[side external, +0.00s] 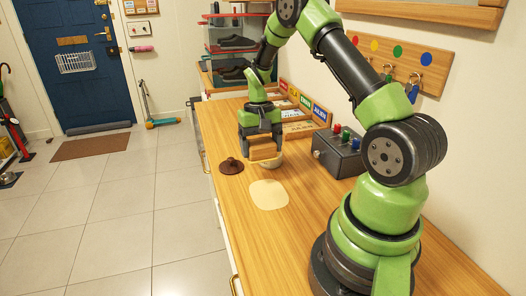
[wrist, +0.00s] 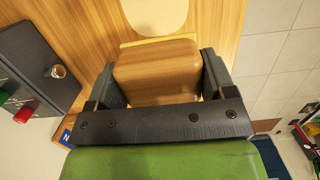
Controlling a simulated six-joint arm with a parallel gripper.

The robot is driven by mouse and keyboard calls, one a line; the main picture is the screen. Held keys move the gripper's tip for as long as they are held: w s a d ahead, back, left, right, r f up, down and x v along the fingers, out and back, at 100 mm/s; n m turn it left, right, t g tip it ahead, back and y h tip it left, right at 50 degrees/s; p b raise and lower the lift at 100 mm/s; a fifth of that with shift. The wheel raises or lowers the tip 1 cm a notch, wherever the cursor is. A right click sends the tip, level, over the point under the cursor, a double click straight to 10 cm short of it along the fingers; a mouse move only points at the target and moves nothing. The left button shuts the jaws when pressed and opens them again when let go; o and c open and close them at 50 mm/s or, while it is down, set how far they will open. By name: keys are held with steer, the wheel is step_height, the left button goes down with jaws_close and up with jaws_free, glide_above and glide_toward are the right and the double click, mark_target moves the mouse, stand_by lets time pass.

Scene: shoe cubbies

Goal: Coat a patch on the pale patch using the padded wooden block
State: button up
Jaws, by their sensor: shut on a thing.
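The padded wooden block (side external: 264,153) is held between the fingers of my gripper (side external: 262,141). It also fills the space between the fingers in the wrist view (wrist: 158,72), with a thin pale edge showing along its far side. Whether the pad touches the dish's contents I cannot tell. The pale patch (side external: 269,195) lies flat on the wooden bench, nearer the arm's base than the dish. Part of it shows at the top of the wrist view (wrist: 155,14).
A dark box with coloured knobs (side external: 338,150) stands right. Labelled compartments (side external: 300,110) line the wall. The bench (side external: 225,118) around the patch is clear.

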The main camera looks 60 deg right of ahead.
mark_target(264, 182)
steer(key=shift+f, duration=3.45)
steer(key=shift+s+a+f, duration=0.4)
steer(key=shift+f, duration=0.05)
steer(key=shift+c, duration=0.3)
steer(key=shift+s+a, duration=3.45)
steer(key=shift+w+d+f, duration=0.1)
steer(key=shift+w+d, duration=3.8)
steer(key=shift+s+d, duration=0.25)
steer(key=shift+s, duration=0.05)
steer(key=shift+s+a, duration=3.4)
steer(key=shift+a, duration=0.25)
steer(key=shift+w+d, duration=3.45)
steer(key=shift+d, duration=0.1)
steer(key=shift+r, duration=4.1)
